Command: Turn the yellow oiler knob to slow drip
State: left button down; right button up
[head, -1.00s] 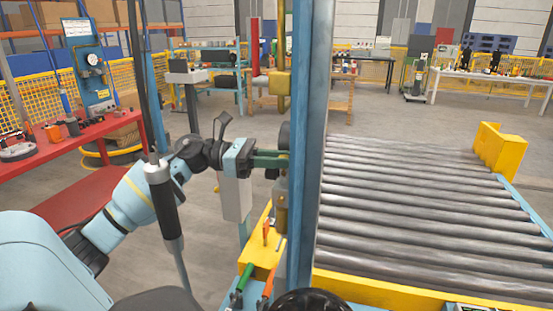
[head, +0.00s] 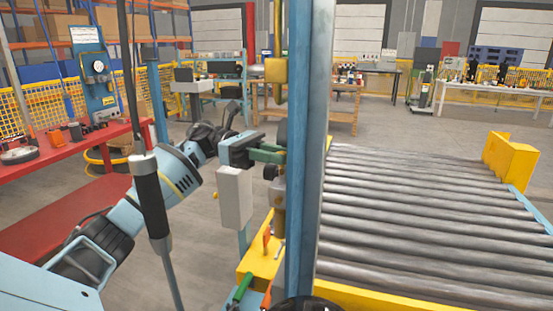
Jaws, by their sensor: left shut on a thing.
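My left gripper (head: 268,150) reaches from the left to the oiler beside the blue post. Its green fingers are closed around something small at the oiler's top. The yellow knob itself is hidden by the fingers, so its setting cannot be read. Below the fingers, the oiler's body (head: 278,194) hangs upright, dull brass and grey. My right gripper is not in view.
The blue post (head: 303,120) stands just right of the fingers. A roller conveyor (head: 420,215) lies to its right. A yellow tray (head: 256,262) with hand tools sits below the gripper. A red bench (head: 95,135) is at left.

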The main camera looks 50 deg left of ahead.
pick_arm(q)
jog(key=shift+m+g, duration=0.3)
jog(key=shift+g, duration=0.2)
jog(key=c, duration=1.3)
grip_release()
jog(key=shift+o, duration=0.5)
jog(key=shift+r, duration=0.1)
jog(key=shift+n+t, duration=0.4)
jog(key=shift+t, duration=0.4)
